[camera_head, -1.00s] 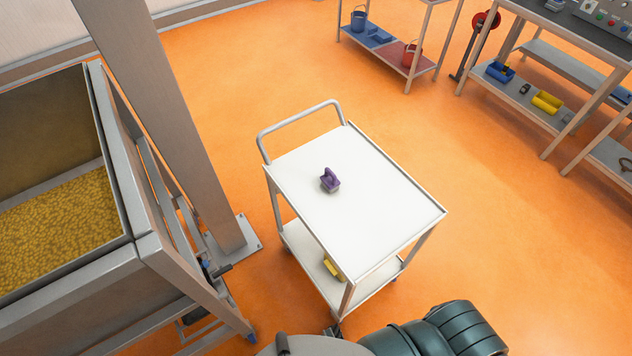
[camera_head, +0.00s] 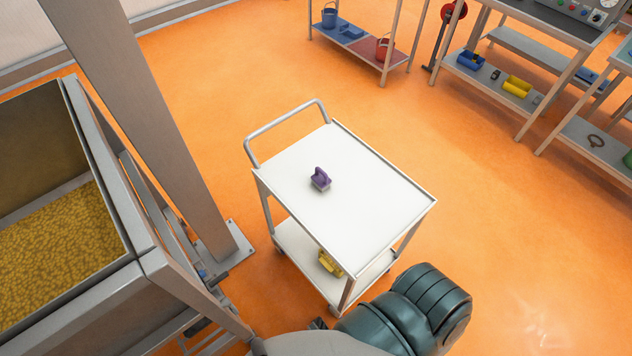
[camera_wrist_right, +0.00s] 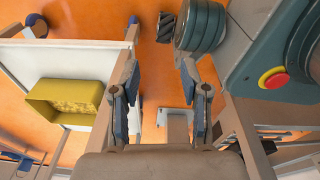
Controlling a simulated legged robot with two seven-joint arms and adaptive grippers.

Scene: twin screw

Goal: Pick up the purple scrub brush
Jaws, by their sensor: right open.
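The purple scrub brush (camera_head: 320,180) lies on the white top of the cart (camera_head: 365,205), left of its middle and towards the handle side. Its raised purple handle points up. Nothing touches it. I cannot make it out in the right wrist view. My right gripper (camera_wrist_right: 158,62) shows in the right wrist view, with its two fingers apart and nothing between them. Neither gripper shows in the head view, so the right gripper's distance to the brush cannot be read. My left gripper is not in view.
A yellow item (camera_head: 330,262) sits on the cart's lower shelf. A large bin of yellow pieces (camera_head: 62,232) and a steel post (camera_head: 150,130) stand left. Shelves with buckets and a workbench stand at the back. Orange floor is free right of the cart. The wrist view shows a yellow bin (camera_wrist_right: 68,100).

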